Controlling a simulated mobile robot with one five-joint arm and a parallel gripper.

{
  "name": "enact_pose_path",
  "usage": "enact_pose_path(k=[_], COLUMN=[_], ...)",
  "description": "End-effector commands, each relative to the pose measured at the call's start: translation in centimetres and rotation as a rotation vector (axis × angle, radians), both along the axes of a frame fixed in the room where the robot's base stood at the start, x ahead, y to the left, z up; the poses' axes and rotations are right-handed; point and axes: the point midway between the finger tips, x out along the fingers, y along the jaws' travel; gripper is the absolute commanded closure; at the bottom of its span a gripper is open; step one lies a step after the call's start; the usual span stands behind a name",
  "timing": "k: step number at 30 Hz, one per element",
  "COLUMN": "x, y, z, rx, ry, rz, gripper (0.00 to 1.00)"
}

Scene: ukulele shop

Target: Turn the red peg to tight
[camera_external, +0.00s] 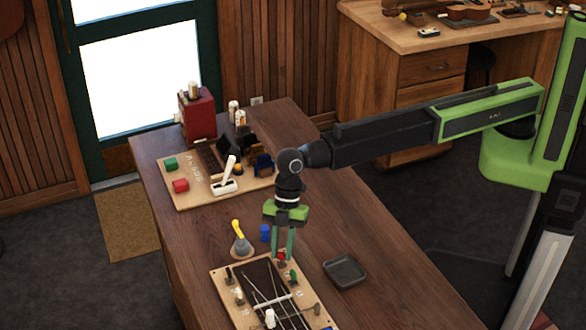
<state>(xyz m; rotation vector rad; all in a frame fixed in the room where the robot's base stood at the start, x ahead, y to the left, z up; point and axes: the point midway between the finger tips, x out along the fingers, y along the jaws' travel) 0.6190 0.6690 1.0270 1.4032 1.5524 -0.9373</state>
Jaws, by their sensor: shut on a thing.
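The red peg (281,256) is near the far right corner of a light wooden board (222,284) with strings and several pegs, at the front of the bench. My gripper (282,250) points down from above, with its two green fingers on either side of the red peg and shut on it. A green peg (293,275) stands just in front of it on the board's right side. The fingers partly hide the red peg, and its turn angle and any tight mark cannot be made out.
A dark square tray (345,270) lies right of the board. A second board (194,200) holds red and green blocks and a white lever. The bench's right front is clear.

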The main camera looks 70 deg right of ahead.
Motion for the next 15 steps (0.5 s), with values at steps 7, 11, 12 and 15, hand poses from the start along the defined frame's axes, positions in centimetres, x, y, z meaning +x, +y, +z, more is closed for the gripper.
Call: enact_pose_path(k=[7,11,12,15], x=[0.17,0.13,0.13,0.12], y=[0.04,0.01,0.01,0.02], z=[-0.02,-0.02,-0.02,-0.02], rx=[-0.002,-0.002,-0.002,-0.002], ry=[0.0,0.0,0.001,0.0], rz=[0.14,0.186,0.196,0.214], gripper=[1.0,1.0,1.0,1.0])
